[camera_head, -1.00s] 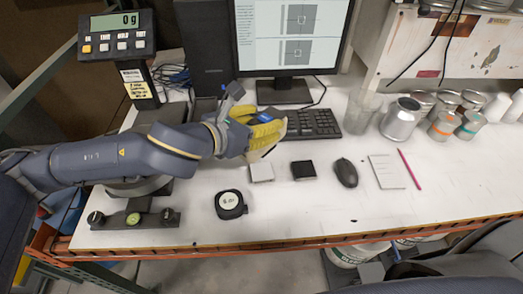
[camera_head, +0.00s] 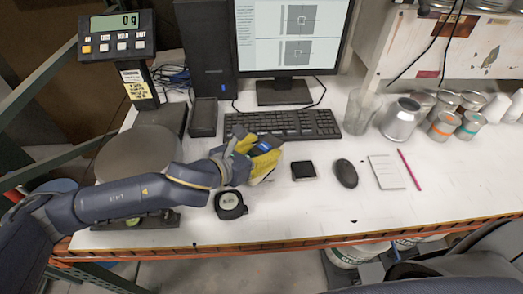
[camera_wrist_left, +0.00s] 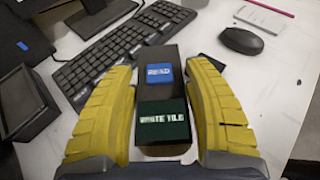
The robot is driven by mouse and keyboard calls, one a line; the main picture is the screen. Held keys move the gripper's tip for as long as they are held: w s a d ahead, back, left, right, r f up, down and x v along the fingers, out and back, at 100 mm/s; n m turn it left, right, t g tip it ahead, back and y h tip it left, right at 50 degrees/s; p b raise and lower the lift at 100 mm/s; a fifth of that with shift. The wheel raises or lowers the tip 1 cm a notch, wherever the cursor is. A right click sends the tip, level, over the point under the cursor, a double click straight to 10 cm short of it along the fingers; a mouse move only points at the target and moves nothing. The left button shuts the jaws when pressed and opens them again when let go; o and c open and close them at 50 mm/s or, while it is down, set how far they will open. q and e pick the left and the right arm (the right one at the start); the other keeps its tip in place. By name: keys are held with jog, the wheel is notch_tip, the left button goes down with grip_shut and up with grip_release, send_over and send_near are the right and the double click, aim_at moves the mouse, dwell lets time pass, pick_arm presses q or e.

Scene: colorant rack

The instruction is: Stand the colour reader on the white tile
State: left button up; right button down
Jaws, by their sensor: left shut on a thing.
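My left gripper (camera_head: 262,160) is shut on the colour reader, a dark upright device with a blue top part (camera_head: 264,147). In the left wrist view the reader (camera_wrist_left: 166,90) sits between the two yellow fingers, showing a blue READ button and a dark green screen with white lettering. The gripper is over the spot where the white tile lay. The white tile is hidden behind the gripper, so I cannot tell whether the reader touches it. The black tile (camera_head: 304,170) lies just right of the gripper. My right gripper is not in view.
The keyboard (camera_head: 284,124) lies behind the gripper and an empty black cradle (camera_head: 203,117) stands at its back left. A mouse (camera_head: 345,173), paper (camera_head: 386,172) and pink pencil (camera_head: 409,169) lie to the right.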

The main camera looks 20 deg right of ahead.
pick_arm(q)
jog(key=shift+f, duration=0.15)
jog(key=shift+f, duration=0.1)
jog(key=o, duration=1.5)
jog(key=shift+f, duration=0.1)
jog(key=shift+o, duration=0.2)
jog(key=shift+r, duration=0.2)
jog(key=shift+v, duration=2.75)
